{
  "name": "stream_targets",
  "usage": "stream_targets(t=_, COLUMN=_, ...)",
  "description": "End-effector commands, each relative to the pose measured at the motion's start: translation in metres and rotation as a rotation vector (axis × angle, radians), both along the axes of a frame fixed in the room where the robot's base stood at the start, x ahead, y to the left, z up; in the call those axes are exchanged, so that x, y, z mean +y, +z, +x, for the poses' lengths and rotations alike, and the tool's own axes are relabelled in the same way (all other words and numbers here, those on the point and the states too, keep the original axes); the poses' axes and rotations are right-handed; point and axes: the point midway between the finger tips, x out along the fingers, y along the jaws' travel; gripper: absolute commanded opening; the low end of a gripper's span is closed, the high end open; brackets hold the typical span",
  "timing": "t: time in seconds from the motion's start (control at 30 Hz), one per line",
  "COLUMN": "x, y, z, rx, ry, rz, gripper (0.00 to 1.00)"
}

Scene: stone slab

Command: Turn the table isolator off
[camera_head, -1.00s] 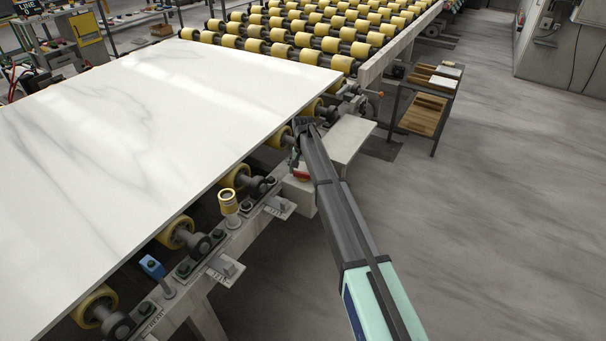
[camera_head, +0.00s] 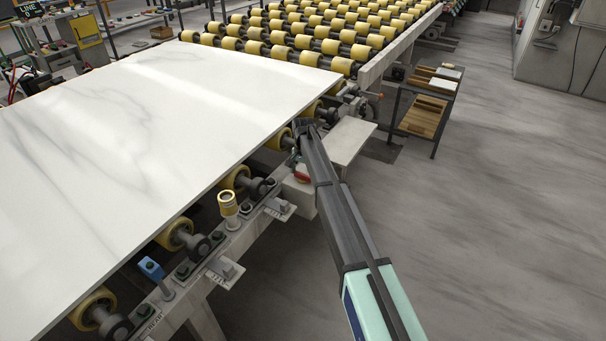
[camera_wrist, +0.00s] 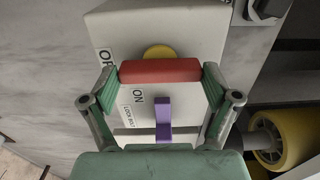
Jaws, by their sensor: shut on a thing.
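The table isolator is a pale box (camera_wrist: 185,25) with a red bar handle (camera_wrist: 160,71) over a yellow disc (camera_wrist: 159,51). In the wrist view the handle lies crosswise, its left end near a partly hidden label that starts "OF". An "ON" label sits below the handle, beside a smaller lock bolt label. A purple upright piece (camera_wrist: 163,118) stands below the handle. My gripper (camera_wrist: 160,74) has a green finger at each end of the handle and is shut on it. In the head view my gripper (camera_head: 304,137) reaches the table's side, with a little red showing beside it.
A large white slab (camera_head: 150,110) lies on yellow rollers just left of my arm. A pale ledge (camera_head: 346,140) juts out beside my gripper. A small trolley (camera_head: 425,110) stands to the right. The floor (camera_head: 500,220) at right is clear.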

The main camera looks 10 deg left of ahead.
Motion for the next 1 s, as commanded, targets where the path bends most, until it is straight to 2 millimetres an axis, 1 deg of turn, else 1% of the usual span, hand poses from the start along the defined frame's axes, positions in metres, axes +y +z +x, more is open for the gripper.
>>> stream_targets(t=0.03, x=-0.001, y=-0.002, z=-0.002, rx=0.005, ry=-0.003, rz=-0.002, gripper=0.94)
stream_targets(t=0.07, x=-0.001, y=-0.002, z=-0.002, rx=0.005, ry=-0.003, rz=-0.002, gripper=1.0)
stream_targets(t=0.4, x=0.0, y=0.0, z=-0.001, rx=0.001, ry=-0.001, rz=0.0, gripper=1.0)
stream_targets(t=0.53, x=0.0, y=0.007, z=0.0, rx=0.0, ry=-0.001, rz=-0.001, gripper=1.0)
stream_targets(t=0.67, x=0.0, y=0.023, z=0.0, rx=0.0, ry=-0.001, rz=0.0, gripper=1.0)
stream_targets(t=1.0, x=0.0, y=0.086, z=0.0, rx=0.0, ry=-0.001, rz=0.0, gripper=1.0)
